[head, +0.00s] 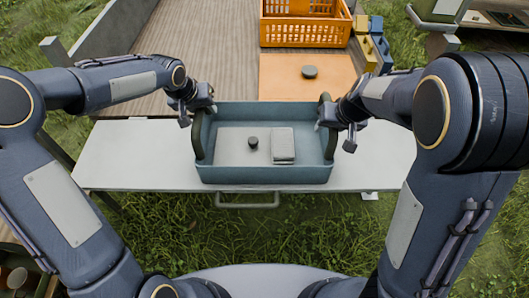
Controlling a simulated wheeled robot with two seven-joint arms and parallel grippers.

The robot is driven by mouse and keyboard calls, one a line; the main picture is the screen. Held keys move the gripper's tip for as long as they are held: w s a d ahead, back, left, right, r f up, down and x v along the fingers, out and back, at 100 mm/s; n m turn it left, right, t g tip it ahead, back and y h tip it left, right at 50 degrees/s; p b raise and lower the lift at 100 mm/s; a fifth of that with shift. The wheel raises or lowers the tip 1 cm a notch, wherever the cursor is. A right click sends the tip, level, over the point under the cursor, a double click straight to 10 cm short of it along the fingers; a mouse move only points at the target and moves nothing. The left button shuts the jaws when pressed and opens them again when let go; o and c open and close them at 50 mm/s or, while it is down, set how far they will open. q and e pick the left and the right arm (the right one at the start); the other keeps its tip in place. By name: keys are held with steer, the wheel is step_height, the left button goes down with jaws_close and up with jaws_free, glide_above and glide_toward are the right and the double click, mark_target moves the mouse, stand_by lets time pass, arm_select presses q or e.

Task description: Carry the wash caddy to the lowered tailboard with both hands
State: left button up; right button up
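The wash caddy (265,174) is a blue-green open tray in the middle of the head view. It appears to rest level on the pale lowered tailboard (130,158). A small dark round item (253,142) and a folded grey cloth (283,144) lie in it. Dark upright handles stand at its left end (197,143) and right end (327,101). My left gripper (198,114) is at the left handle with its fingers spread apart. My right gripper (335,133) is beside the right handle, fingers also apart. Finger contact with the handles is unclear.
Yellow and blue items (374,45) stand right of the crate. The tailboard is bare left and right of the caddy.

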arm_select(q)
steer(key=shift+o, duration=0.6)
arm_select(e)
steer(key=shift+o, duration=0.6)
arm_select(q)
steer(key=shift+r, duration=0.1)
arm_select(e)
steer(key=shift+r, duration=0.25)
arm_select(q)
steer(key=v, duration=1.1)
steer(key=shift+s+r, duration=0.15)
steer(key=shift+r, duration=0.25)
arm_select(e)
steer(key=v, duration=1.1)
steer(key=shift+s+r, duration=0.2)
steer(key=shift+r, duration=0.1)
arm_select(q)
steer(key=shift+a+r, duration=0.1)
steer(key=s+a+r+p, duration=0.2)
steer(key=a+r+p, duration=0.1)
steer(key=r, duration=0.1)
steer(key=shift+a+r+p, duration=0.2)
steer(key=shift+a+p, duration=0.15)
steer(key=shift+a, duration=0.05)
arm_select(e)
steer(key=shift+r, duration=1.85)
steer(key=shift+d, duration=0.1)
